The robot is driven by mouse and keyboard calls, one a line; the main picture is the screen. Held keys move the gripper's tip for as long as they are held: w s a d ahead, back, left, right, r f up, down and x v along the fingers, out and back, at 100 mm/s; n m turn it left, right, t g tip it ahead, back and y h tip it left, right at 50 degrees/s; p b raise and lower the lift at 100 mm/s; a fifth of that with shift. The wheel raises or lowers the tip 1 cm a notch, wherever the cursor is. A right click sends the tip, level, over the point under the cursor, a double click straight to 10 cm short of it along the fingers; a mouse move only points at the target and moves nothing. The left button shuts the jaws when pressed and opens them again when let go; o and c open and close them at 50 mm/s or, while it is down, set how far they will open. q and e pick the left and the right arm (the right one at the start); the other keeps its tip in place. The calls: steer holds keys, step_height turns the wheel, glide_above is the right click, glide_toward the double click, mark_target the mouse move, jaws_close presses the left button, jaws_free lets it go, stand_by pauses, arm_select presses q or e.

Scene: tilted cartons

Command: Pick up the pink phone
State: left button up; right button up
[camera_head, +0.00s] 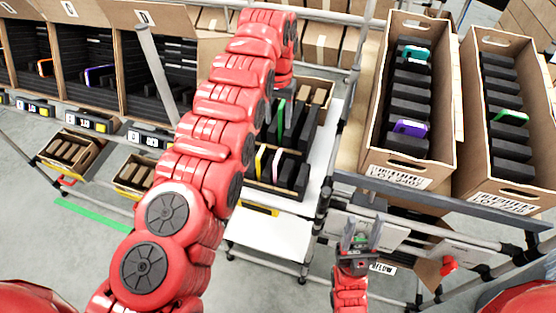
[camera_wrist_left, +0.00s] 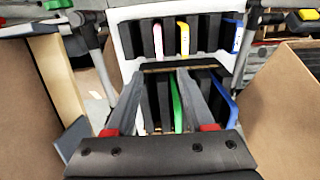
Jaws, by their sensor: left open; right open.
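The pink phone (camera_head: 277,165) stands on edge between black dividers in the near row of a carton (camera_head: 262,188) on a white shelf. In the left wrist view a thin pale pink-edged phone (camera_wrist_left: 158,40), in the far row, appears to be it. My left gripper (camera_wrist_left: 161,76) is open and points into the carton over the nearer row, short of the pink phone and touching nothing that I can make out. In the head view my red left arm mostly hides it. My right gripper (camera_head: 360,238) is open and empty, low at the right.
A yellow phone (camera_wrist_left: 183,38) stands beside the pink one. A green phone (camera_wrist_left: 177,106) and a blue phone (camera_wrist_left: 227,106) stand in the nearer row. Tall cartons (camera_head: 443,182) with other phones stand right. Brown carton walls (camera_wrist_left: 285,110) flank the left gripper.

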arm_select(q)
steer(key=b, duration=0.8)
glide_above(278, 156)
steer(key=f, duration=0.8)
steer(key=shift+w+f, duration=0.1)
steer(key=shift+w, duration=0.25)
step_height(278, 156, down, 2)
steer(key=shift+f+p, duration=0.1)
steer(key=shift+p, duration=0.6)
steer(key=shift+f, duration=0.65)
steer(key=shift+f+p, duration=0.3)
steer(key=shift+p, duration=0.3)
steer(key=shift+s+f+p, duration=0.15)
steer(key=shift+f+p, duration=0.4)
steer(key=shift+p, duration=0.05)
steer(key=shift+s+f+p, duration=0.15)
steer(key=shift+f+p, duration=0.35)
steer(key=shift+p, duration=0.05)
step_height(278, 156, down, 2)
steer(key=shift+f, duration=0.1)
steer(key=shift+w+f, duration=0.15)
jaws_close()
